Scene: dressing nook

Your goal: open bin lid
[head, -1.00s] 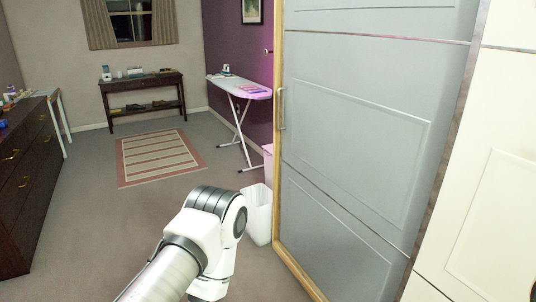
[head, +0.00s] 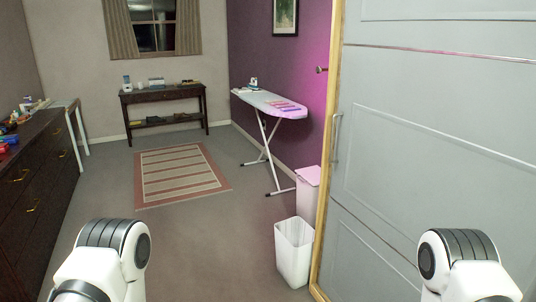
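Two bins stand on the floor along the purple wall, just left of the sliding door's edge. The nearer white bin (head: 294,254) looks open at the top, with no lid that I can see. Behind it is a pinkish bin (head: 308,191) with what looks like a flat, closed lid (head: 309,175) on top. My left arm shows at the bottom left and my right arm at the bottom right, in front of the door. Both grippers are outside the picture. Neither arm is near the bins.
A grey sliding door (head: 440,160) with a wooden frame fills the right side. An ironing board (head: 270,103) stands beyond the bins. A striped rug (head: 180,174) lies mid-floor, and a dark dresser (head: 40,185) lines the left. The carpet between is free.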

